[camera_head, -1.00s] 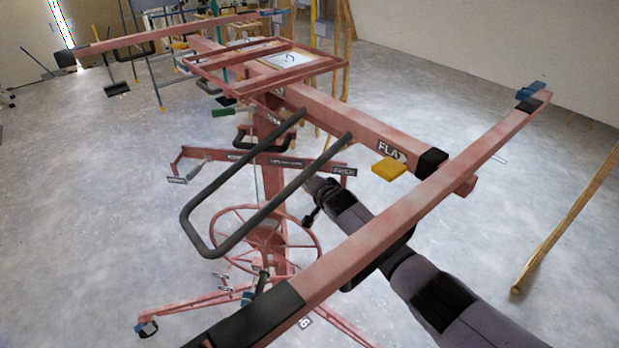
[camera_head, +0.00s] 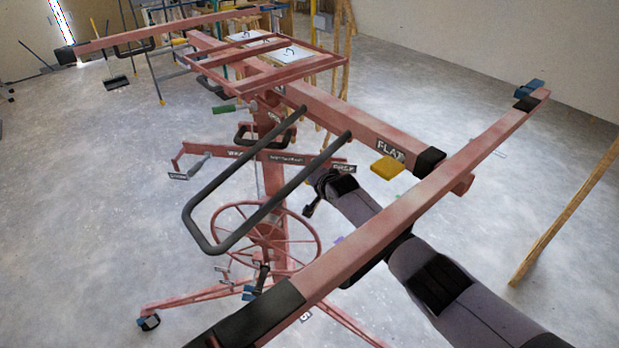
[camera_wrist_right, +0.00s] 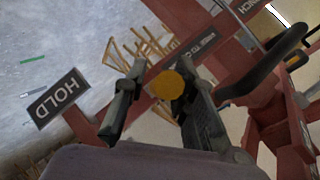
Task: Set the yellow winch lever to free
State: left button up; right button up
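The yellow winch lever shows as a round yellow knob (camera_wrist_right: 167,85) in the right wrist view. My right gripper (camera_wrist_right: 160,88) has its two dark fingers apart, one on each side of the knob. I see no clear grip on it; contact with the right finger cannot be told. A HOLD plate (camera_wrist_right: 58,98) stands left of the fingers. In the head view my right gripper (camera_head: 314,196) is beside the red lift column (camera_head: 272,180), near the right label plate (camera_head: 344,168). The knob is hidden there. My left gripper is not in view.
The red lift's long beam (camera_head: 410,225) crosses in front of my right arm. A black U-shaped handle (camera_head: 215,248) and a red handwheel (camera_head: 265,235) are close by. A yellow block (camera_head: 387,168) sits beside the FLAT label (camera_head: 391,149). Open floor (camera_head: 80,220) lies left.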

jog(key=o, duration=0.3)
jog(key=shift+s+r, duration=0.2)
jog(key=shift+s, duration=0.15)
jog(key=v, duration=1.1)
